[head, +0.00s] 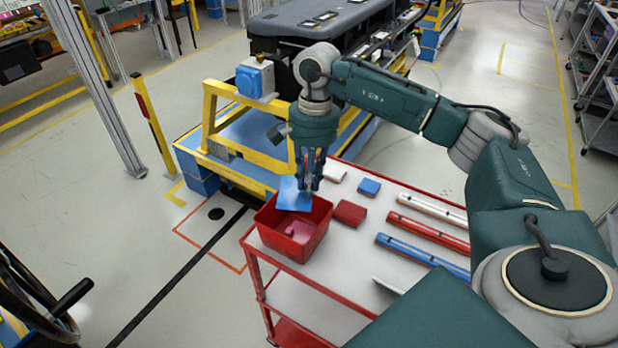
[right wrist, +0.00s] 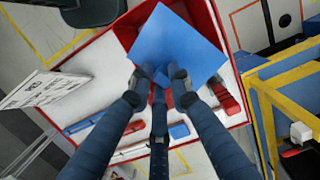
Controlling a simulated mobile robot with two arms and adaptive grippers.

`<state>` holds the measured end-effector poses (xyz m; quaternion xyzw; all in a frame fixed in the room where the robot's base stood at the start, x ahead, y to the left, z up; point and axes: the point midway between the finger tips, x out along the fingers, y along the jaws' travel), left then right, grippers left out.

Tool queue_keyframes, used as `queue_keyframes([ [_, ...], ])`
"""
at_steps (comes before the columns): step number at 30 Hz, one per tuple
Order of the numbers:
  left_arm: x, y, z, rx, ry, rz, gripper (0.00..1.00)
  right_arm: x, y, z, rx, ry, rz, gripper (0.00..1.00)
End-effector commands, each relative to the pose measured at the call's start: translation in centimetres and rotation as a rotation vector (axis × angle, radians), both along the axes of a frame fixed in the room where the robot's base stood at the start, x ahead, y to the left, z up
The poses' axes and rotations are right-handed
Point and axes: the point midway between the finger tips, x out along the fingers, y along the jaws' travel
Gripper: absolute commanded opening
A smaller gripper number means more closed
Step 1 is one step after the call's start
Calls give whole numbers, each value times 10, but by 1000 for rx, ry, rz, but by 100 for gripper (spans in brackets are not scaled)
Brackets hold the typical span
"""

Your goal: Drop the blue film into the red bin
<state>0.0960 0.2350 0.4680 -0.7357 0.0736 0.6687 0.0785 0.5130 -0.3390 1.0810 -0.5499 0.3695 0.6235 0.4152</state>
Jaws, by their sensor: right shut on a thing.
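The blue film (head: 293,195) is a thin, flat blue sheet. My right gripper (head: 308,186) is shut on one corner of it and holds it over the red bin (head: 270,237). In the right wrist view the film (right wrist: 177,42) spreads out beyond the fingertips (right wrist: 160,78) and covers much of the bin (right wrist: 215,22). The bin is an open-topped box on the near left corner of the cart, with a small pinkish-red piece (head: 292,231) inside. My left gripper is in neither view.
The red-framed cart (head: 330,262) also carries a red block (head: 349,213), a blue block (head: 369,187), and white, red and blue bars (head: 425,225). A yellow-framed stand (head: 212,120) with a dark dashboard module (head: 318,18) stands just behind.

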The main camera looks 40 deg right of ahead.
Motion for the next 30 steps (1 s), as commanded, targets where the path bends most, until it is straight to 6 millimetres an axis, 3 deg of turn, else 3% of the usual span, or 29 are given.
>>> queue_keyframes([
  [3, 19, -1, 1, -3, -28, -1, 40, 0, 0, -2, 0, -1, 0, 6],
  [7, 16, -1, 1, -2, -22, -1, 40, 0, 0, -1, 0, -1, 0, 6],
  [8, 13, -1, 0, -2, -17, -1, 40, 0, 0, -1, 0, -1, 0, 20],
  [11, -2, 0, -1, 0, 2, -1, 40, 0, 0, -1, 0, -1, 0, 40],
  [17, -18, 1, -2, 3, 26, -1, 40, 0, 0, -1, 0, -1, 0, 40],
  [22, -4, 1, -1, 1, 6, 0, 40, 1, -1, 3, 1, -2, 0, 40],
  [26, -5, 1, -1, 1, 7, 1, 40, 3, -2, 21, 2, -6, -1, 40],
  [30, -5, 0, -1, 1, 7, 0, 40, 5, -6, 51, 2, -7, -2, 40],
])
